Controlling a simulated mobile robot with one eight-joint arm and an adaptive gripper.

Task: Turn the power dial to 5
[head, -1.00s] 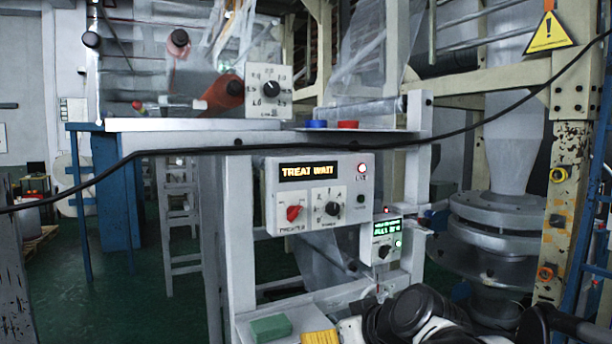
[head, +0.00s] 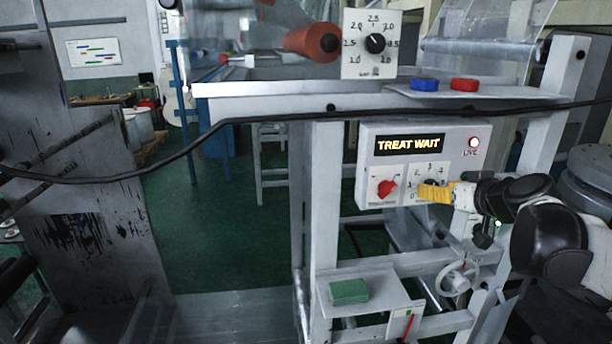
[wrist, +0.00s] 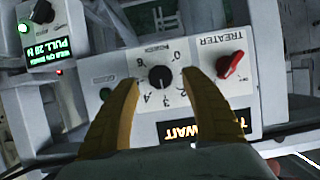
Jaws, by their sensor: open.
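The treater panel (head: 410,158) is a light grey box with a lit "TREAT WAIT" display. Its black power dial (wrist: 161,78) shows in the wrist view inside a ring of printed numbers; I cannot tell its exact setting. In the head view the dial is mostly hidden behind the fingers. My gripper (wrist: 159,80) is open, its yellow fingers spread on either side of the dial and apart from it. It also shows in the head view (head: 428,192), in front of the panel. The red treater switch (wrist: 230,65) is beside the dial, outside the fingers.
Above stands a white gap dial plate (head: 370,45). A black cable (head: 240,122) crosses above the panel. A green block (head: 349,291) lies below. A small green-screen box (wrist: 52,38) is nearby.

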